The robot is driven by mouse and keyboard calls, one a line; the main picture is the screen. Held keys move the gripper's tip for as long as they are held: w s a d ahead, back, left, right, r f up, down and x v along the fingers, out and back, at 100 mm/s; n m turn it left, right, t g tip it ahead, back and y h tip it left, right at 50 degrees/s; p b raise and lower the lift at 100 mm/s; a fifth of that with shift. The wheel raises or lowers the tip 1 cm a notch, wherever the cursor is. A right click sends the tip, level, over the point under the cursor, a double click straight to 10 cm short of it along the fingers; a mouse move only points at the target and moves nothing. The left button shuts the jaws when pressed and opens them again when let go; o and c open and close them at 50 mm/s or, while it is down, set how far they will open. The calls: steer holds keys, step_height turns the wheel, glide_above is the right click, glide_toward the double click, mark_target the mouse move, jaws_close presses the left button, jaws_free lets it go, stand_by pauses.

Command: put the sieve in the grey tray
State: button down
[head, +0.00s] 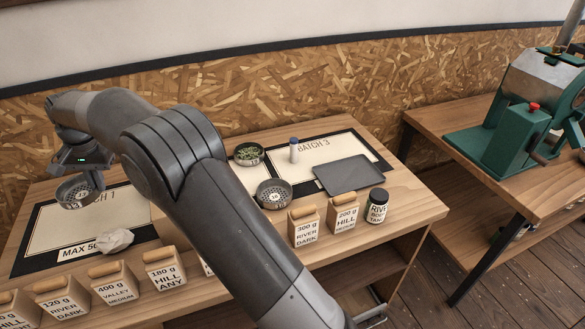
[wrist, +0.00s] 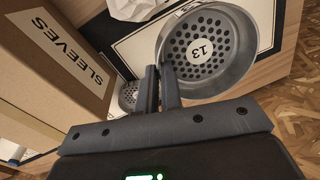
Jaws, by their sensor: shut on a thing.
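A round metal sieve (head: 77,192) with a perforated bottom and a 13 label is held above the left BATCH 1 mat. My gripper (head: 90,178) is shut on its rim. In the wrist view the sieve (wrist: 207,50) fills the upper right, its rim between the fingertips of my gripper (wrist: 163,80). The flat dark grey tray (head: 348,175) lies on the right BATCH 3 mat, far to the right of my gripper, and looks empty. A second perforated sieve (head: 273,193) sits on the table left of the tray.
A dish of green beans (head: 249,153) and a blue-capped cylinder (head: 294,151) stand behind the second sieve. A dark jar (head: 377,206) and several labelled wooden boxes (head: 305,228) line the front. Crumpled paper (head: 115,240) lies at left. A SLEEVES box (wrist: 60,55) shows in the wrist view.

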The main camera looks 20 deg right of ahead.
step_height(320, 180, up, 9)
steer(key=w+d+m, duration=0.2)
steer(key=d+m, duration=0.2)
steer(key=d, duration=1.7)
steer(key=w+d+m, duration=0.2)
steer(key=d+m, duration=0.2)
steer(key=d, duration=1.7)
steer(key=s+d+m+h, duration=0.1)
steer(key=s+d+m, duration=0.2)
steer(key=s+d, duration=0.65)
steer(key=s+d+m+t, duration=0.1)
steer(key=s+d+m, duration=0.2)
steer(key=s+d, duration=0.7)
steer(key=s+d+m+h, duration=0.1)
steer(key=s+d+m, duration=0.3)
steer(key=d, duration=1)
steer(key=n, duration=0.1)
glide_above(354, 185)
steer(key=f, duration=1.8)
steer(key=shift+s, duration=0.35)
steer(key=shift+f, duration=2)
